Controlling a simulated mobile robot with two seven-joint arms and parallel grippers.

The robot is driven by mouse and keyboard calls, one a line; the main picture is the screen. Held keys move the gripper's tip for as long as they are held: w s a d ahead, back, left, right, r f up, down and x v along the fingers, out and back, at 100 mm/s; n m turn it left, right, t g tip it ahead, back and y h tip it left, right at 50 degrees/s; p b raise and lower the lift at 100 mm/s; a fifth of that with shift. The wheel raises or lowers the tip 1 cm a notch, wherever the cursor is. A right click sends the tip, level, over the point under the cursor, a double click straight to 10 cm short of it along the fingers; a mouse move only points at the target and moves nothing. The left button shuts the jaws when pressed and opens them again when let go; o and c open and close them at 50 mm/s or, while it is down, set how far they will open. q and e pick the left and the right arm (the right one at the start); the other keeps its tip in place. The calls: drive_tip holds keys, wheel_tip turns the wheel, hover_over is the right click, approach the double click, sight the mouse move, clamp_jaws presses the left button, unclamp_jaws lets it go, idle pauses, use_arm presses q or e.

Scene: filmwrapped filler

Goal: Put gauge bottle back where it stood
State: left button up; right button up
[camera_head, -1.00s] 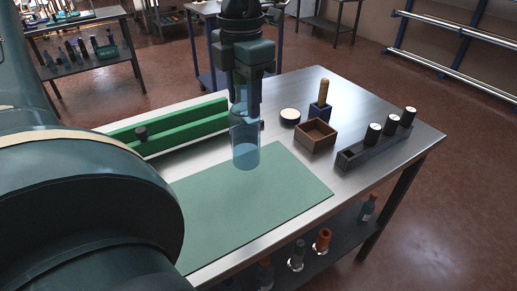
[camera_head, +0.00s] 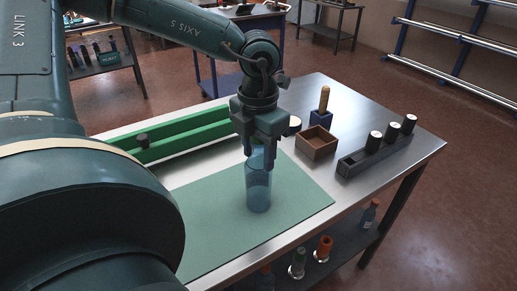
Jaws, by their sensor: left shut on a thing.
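The gauge bottle (camera_head: 258,190) is a clear blue-tinted cylinder. My left gripper (camera_head: 258,160) is shut on its upper part from above and holds it upright over the green mat (camera_head: 215,222), near the mat's right half. Whether the bottle's base touches the mat or hangs just above it I cannot tell. The gripper fingers hide part of the bottle's top. My right gripper is not in view.
Behind the mat is a green slotted rail (camera_head: 190,135) with a dark knob. Bottles stand on the lower shelf.

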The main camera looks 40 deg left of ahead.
use_arm(q)
drive_tip(key=o, duration=1.3)
wheel_tip(320, 180, up, 12)
drive_tip(key=shift+f, duration=0.1)
